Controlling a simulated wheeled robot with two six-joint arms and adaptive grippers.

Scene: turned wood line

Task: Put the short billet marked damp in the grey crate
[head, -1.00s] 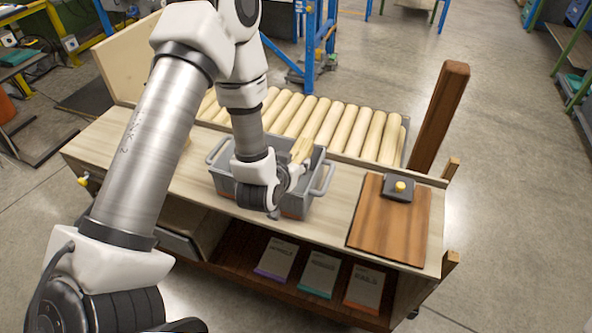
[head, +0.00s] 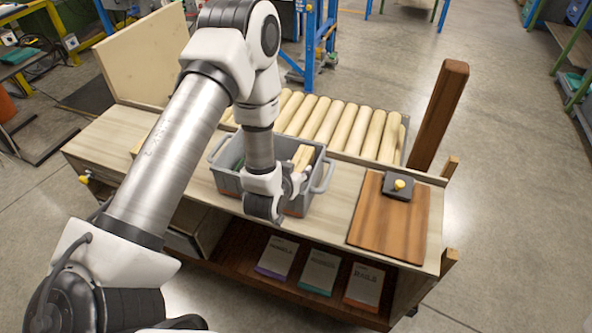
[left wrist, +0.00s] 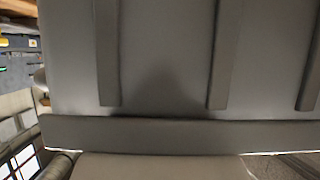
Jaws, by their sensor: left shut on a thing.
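The grey crate (head: 228,183) stands on the bench with its near wall toward me. My left gripper (head: 297,180) is at the right part of the crate, pointing down, and is shut on a pale wooden billet (head: 302,157). The billet shows just beyond the fingers, within the crate's outline; I cannot tell whether it touches the crate. No damp mark is readable on it. The left wrist view shows a ribbed grey wall (left wrist: 165,60), apparently the crate's, very close; no billet is recognisable there. My right gripper is not in view.
Several pale turned rods (head: 345,125) lie in a row behind the crate. A brown board (head: 388,225) with a dark block and yellow knob (head: 398,186) is at the right. A dark wooden post (head: 440,115) leans behind it. Labelled folders (head: 320,270) stand on the lower shelf.

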